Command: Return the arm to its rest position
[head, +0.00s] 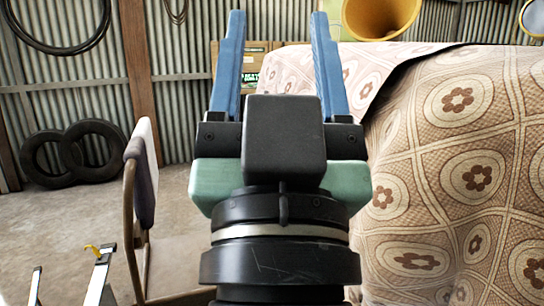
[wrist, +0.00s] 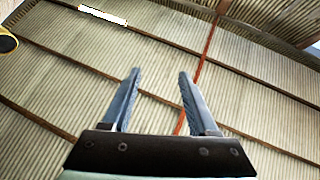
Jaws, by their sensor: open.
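My gripper (head: 278,20) stands upright in the middle of the head view, with its two blue fingers spread apart and nothing between them. The wrist view also shows my gripper (wrist: 158,76) open and empty, with the corrugated ceiling (wrist: 90,60) beyond it. My arm fills the lower middle of the head view and hides what lies behind it.
A patterned cloth (head: 455,180) drapes over a large bulky shape close on the right. A chair (head: 142,190) stands close on the left. Tyres (head: 92,150) lean on the corrugated wall. Boxes (head: 262,62) sit behind the fingers. Some concrete floor at left is clear.

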